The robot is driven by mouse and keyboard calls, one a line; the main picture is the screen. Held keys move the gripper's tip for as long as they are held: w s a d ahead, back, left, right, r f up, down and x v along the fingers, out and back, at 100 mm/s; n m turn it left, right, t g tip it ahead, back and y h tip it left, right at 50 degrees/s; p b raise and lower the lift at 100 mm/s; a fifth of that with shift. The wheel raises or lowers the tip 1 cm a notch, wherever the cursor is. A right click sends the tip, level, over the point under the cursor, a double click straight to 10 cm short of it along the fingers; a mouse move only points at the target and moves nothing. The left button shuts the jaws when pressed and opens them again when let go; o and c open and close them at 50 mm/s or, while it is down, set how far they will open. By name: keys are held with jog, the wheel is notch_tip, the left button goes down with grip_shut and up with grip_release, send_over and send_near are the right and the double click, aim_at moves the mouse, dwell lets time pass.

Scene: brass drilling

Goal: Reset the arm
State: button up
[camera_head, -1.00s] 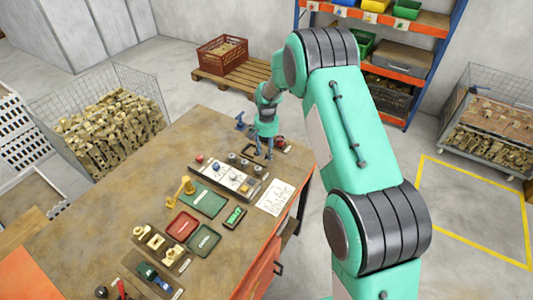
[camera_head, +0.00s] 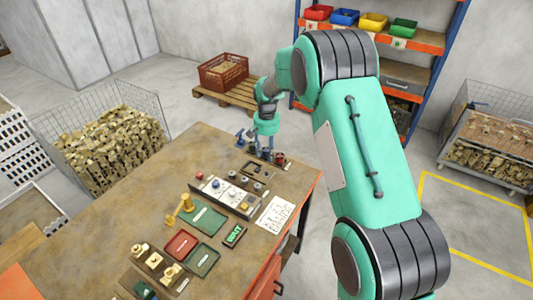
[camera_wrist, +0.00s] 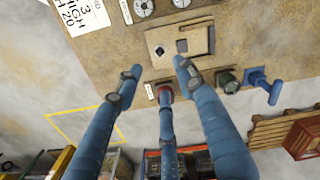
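My gripper (camera_head: 265,146) has blue fingers and is above the far end of the brown workbench (camera_head: 110,222). In the wrist view its fingers (camera_wrist: 157,82) are spread apart with nothing held between them. Beneath and beyond them lies a tan tray with a recessed plate (camera_wrist: 180,42). A small red round part (camera_wrist: 165,91) shows behind one finger. A dark green round part (camera_wrist: 228,82) and a blue part with a stem (camera_wrist: 262,84) stand to the right. The gap between fingertips and bench cannot be judged exactly.
On the bench are a control panel (camera_head: 222,197), green tray (camera_head: 207,221), red tray (camera_head: 181,244), white sheet (camera_head: 275,214) and brass parts (camera_head: 172,273). A wire cage of brass pieces (camera_head: 100,150) stands left. A red crate (camera_head: 223,72) and shelving (camera_head: 400,45) are behind.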

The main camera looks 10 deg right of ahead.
dwell(0.3)
jog(key=s+r+n+t+b, duration=0.1)
jog(key=s+r, duration=0.9)
jog(key=r, duration=0.3)
jog(key=s+r+t, duration=0.2)
jog(key=s+r, duration=0.8)
jog(key=r, duration=0.2)
jog(key=s+r+n+t+b, duration=0.1)
jog(key=s+r+n+t, duration=0.1)
jog(key=s, duration=2.7)
jog(key=shift+d+r+t, duration=0.15)
jog(key=shift+r+t, duration=0.15)
jog(key=shift+r, duration=0.35)
